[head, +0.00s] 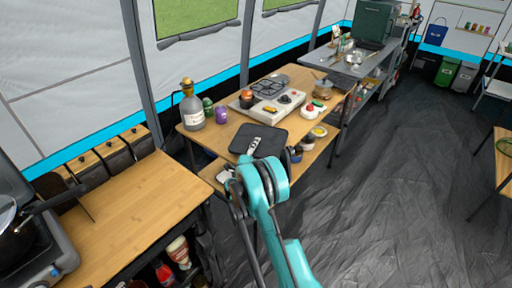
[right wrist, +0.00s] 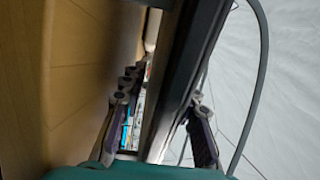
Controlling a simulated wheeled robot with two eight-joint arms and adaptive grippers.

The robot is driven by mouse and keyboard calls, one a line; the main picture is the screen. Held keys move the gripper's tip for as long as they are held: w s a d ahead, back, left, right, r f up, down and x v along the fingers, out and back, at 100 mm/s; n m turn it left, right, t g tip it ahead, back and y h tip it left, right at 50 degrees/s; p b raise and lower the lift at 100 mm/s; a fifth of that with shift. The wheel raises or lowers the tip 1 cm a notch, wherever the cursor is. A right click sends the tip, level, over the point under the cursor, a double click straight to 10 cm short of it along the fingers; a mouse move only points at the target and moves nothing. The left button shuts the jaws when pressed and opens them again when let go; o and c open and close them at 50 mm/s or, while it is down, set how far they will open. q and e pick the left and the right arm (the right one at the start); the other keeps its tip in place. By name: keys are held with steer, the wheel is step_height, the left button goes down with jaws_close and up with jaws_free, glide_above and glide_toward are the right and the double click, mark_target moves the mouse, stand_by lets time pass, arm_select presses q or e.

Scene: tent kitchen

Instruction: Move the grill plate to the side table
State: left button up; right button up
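The grill plate (head: 270,134), a flat dark slab with rounded corners, shows at the near edge of the middle wooden table (head: 214,143) in the head view. My right gripper (head: 254,146) is at its near edge. In the right wrist view the plate (right wrist: 178,85) shows nearly edge-on between the two fingers of the right gripper (right wrist: 164,92). The fingers are spread, with a visible gap on the left side of the plate. I cannot tell whether the right finger touches it. My left gripper is not in view.
A stove (head: 270,104), a bottle (head: 191,106) and small jars stand behind the plate. Bowls (head: 318,132) sit at its right. The wooden table (head: 140,215) at the lower left has a broad bare top; a pan (head: 16,235) and containers (head: 87,165) border it. Dark floor lies open at right.

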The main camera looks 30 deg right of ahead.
steer(key=shift+s+a+f, duration=0.15)
steer(key=shift+s+a, duration=0.05)
steer(key=shift+a, duration=0.05)
steer(key=v, duration=0.2)
steer(key=p+v, duration=0.1)
steer(key=v, duration=0.2)
steer(key=p+v, duration=0.1)
steer(key=v, duration=0.1)
steer(key=shift+s+a+r, duration=0.15)
steer(key=shift+a+r, duration=0.1)
steer(key=shift+r, duration=0.1)
steer(key=b+v, duration=0.1)
steer(key=v, duration=0.2)
steer(key=shift+s+a, duration=0.2)
steer(key=shift+s, duration=0.1)
